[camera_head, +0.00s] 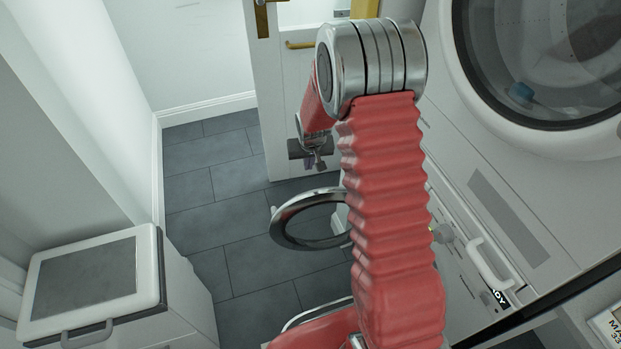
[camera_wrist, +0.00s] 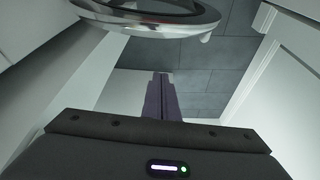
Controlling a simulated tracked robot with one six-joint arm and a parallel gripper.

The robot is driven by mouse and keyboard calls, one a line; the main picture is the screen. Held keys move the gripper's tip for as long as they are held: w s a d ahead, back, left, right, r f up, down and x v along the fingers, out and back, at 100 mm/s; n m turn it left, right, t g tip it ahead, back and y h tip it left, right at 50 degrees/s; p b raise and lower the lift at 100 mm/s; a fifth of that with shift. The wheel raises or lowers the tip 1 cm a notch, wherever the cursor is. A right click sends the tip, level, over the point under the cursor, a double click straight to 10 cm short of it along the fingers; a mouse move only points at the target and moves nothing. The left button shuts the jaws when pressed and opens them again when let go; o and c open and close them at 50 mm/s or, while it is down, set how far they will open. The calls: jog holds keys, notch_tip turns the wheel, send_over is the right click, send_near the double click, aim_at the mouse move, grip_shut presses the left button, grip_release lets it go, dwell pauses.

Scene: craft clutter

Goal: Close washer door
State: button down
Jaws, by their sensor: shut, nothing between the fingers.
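The washer door (camera_head: 283,232) is a round chrome-rimmed ring with a dark see-through middle. It stands open, swung out from the front of the lower machine, and my red arm hides part of its right side. In the wrist view the door (camera_wrist: 150,18) shows at the top, beyond my fingers. My gripper (camera_head: 312,160) is above and behind the door in the head view, apart from it. Its fingers (camera_wrist: 161,95) are together and hold nothing. The washer (camera_head: 452,262) is white; its door opening is hidden from the head camera.
A second white machine with a round window (camera_head: 540,60) sits at the upper right. A white cabinet (camera_head: 150,290) with a grey top panel stands at the lower left. A white room door (camera_head: 275,110) is at the back. Grey tiled floor (camera_head: 215,215) lies clear to the left.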

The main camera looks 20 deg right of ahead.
notch_tip(320, 180, down, 9)
jog(key=shift+s+f, duration=0.15)
jog(key=shift+s, duration=0.2)
dwell(0.9)
jog(key=shift+a, duration=0.1)
dwell(0.4)
jog(key=shift+s+a, duration=0.1)
jog(key=shift+s, duration=0.05)
jog(key=shift+s, duration=0.2)
